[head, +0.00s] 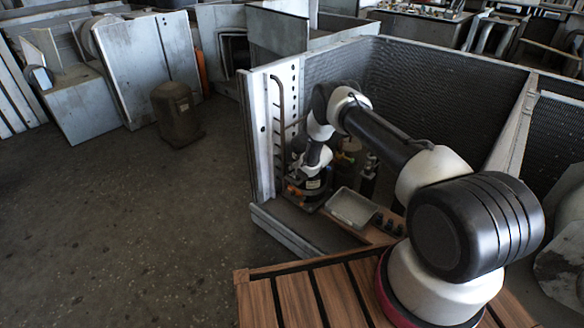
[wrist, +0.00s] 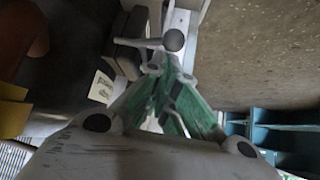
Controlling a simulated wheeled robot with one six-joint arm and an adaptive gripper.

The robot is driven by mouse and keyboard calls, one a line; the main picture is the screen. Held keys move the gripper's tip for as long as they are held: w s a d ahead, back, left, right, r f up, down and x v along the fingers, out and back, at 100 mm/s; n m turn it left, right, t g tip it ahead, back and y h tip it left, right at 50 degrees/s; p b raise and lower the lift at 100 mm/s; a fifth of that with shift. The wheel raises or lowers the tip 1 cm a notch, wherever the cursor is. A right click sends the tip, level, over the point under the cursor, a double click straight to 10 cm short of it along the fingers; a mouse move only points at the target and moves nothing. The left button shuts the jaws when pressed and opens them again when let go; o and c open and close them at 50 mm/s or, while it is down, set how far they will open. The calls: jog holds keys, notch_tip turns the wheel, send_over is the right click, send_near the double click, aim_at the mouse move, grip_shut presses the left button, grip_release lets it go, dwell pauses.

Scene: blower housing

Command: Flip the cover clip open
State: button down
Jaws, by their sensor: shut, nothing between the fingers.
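My gripper (wrist: 166,80) shows in the wrist view with its green-sided fingers closed together and nothing between them. Just past the fingertips is a grey bar with a round dark end (wrist: 173,40); I cannot tell whether this is the cover clip or whether the fingers touch it. A dark box-like part (wrist: 127,55) lies beside it on the left, with a pale printed label (wrist: 103,87) near its lower end. In the head view my arm reaches down to a dark unit with orange parts (head: 306,195) inside the enclosure.
A grey tray (head: 352,208) sits right of the unit, near a dark bottle-like object (head: 369,172). A metal panel with holes (head: 285,120) stands close on the left, and mesh walls (head: 430,90) enclose the back. Open floor (head: 130,230) lies left.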

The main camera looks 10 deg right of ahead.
jog(key=shift+s+d, duration=0.1)
jog(key=shift+s, duration=0.2)
jog(key=shift+s+d, duration=0.25)
dwell(0.5)
jog(key=shift+s, duration=0.1)
jog(key=d, duration=0.1)
jog(key=s+d, duration=0.2)
jog(key=shift+d, duration=0.4)
dwell(0.5)
jog(key=shift+w, duration=0.1)
